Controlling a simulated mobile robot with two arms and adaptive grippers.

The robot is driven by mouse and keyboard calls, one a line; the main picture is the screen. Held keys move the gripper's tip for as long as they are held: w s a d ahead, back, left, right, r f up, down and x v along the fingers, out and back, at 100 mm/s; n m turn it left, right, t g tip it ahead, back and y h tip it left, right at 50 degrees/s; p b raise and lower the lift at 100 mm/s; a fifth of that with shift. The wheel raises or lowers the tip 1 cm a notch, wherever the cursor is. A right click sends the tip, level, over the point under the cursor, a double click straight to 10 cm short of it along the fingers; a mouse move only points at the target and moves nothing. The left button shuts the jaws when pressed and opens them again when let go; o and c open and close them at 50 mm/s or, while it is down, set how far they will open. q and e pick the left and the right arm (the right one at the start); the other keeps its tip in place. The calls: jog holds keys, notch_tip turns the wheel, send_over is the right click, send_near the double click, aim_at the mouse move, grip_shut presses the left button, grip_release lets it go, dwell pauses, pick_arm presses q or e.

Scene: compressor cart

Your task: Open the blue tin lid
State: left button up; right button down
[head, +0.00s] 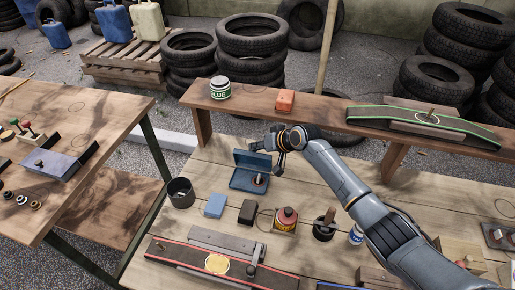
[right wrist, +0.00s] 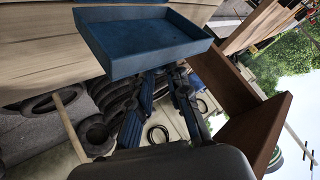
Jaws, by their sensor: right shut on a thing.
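The blue tin (head: 243,184) stands on the near wooden table, left of its middle. Its blue lid (head: 252,159) is raised at the back of the tin, and a small round item shows inside the tin. My right gripper (head: 277,143) is at the lid's upper right edge, shut on the lid. In the right wrist view the lid (right wrist: 140,42) looks like a shallow blue tray, with my fingers (right wrist: 160,85) at its near edge. The exact finger contact is partly hidden. My left gripper is not in view.

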jog(key=shift+w+d+r, duration=0.15)
jog(key=shift+w+d, duration=0.1)
jog(key=shift+d, duration=0.05)
jog(key=c, duration=1.4)
grip_release()
jog(key=shift+o, duration=0.4)
jog(key=shift+d, duration=0.1)
jog(key=shift+s, duration=0.1)
